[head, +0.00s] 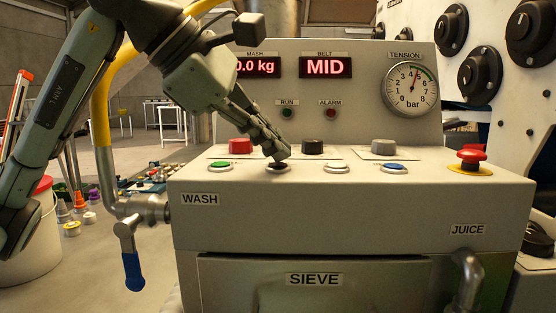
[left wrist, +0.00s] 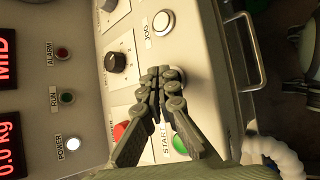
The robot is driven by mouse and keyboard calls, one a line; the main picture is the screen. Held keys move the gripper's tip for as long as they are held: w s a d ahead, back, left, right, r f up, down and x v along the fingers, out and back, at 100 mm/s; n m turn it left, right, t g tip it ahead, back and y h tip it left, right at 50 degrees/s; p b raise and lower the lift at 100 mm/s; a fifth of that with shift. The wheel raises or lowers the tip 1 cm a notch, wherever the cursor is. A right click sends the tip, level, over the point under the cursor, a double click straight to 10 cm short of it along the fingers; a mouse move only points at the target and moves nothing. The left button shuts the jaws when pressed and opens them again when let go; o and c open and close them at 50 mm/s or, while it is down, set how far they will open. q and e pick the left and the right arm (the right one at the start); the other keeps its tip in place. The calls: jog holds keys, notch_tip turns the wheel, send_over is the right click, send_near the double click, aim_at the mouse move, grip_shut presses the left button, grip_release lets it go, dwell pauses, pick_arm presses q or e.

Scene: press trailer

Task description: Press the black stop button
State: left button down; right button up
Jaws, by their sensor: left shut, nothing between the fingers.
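The black stop button (head: 278,168) sits in the front row on the sloped top of the press console, between a green button and a white one. My left gripper (head: 280,156) reaches down from the upper left with its fingers closed and empty. Its fingertips are right over the black button and cover most of it; I cannot tell whether they touch it. In the left wrist view the shut fingers (left wrist: 166,74) point at the panel and hide the black button. My right gripper is not in view.
The green START button (head: 222,163) is left of the fingertips, the white JOG button (head: 336,167) right, then a blue button (head: 393,167). Red (head: 240,146), black (head: 313,146) and grey (head: 383,146) knobs stand behind. A red mushroom button (head: 471,157) is at far right.

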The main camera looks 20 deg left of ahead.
aim_at(273, 165)
pick_arm(q)
jog(key=shift+r, duration=0.5)
notch_tip(273, 165, up, 5)
jog(key=p, duration=0.4)
jog(key=shift+p, duration=0.4)
dwell(0.4)
